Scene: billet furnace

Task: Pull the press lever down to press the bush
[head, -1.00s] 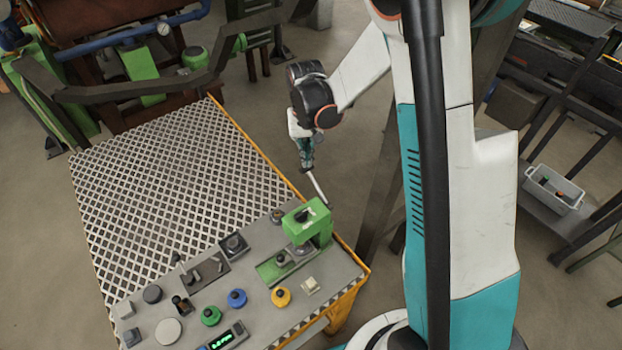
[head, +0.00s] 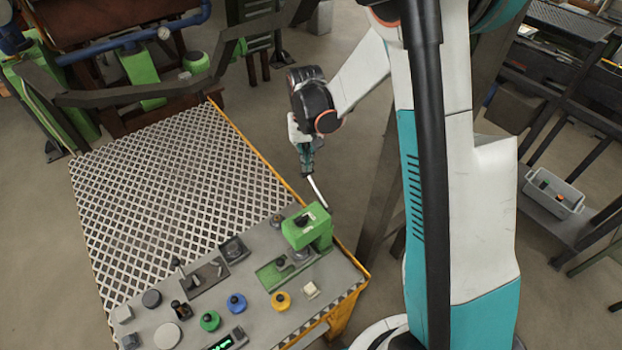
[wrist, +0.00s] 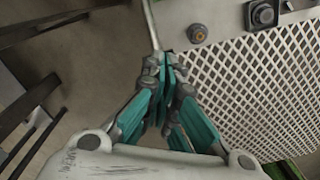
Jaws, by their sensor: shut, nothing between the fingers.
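The green press (head: 308,228) stands at the right end of the workbench. Its lever (head: 317,192), a pale thin rod, slants from the press up and left past the bench edge. My gripper (head: 308,174) is at the lever's free end, with its fingers shut together and nothing between them. In the wrist view the shut fingertips (wrist: 166,56) are right beside the lever (wrist: 151,24), seeming to touch it; exact contact is unclear. The bush is not clearly made out; the space under the press head is partly hidden.
The workbench (head: 180,200) has a metal mesh top. Yellow (head: 281,300), blue (head: 236,303) and green (head: 210,321) knobs sit in front of the press. A grey bin (head: 552,192) stands at the right. The floor beyond the bench's right edge is open.

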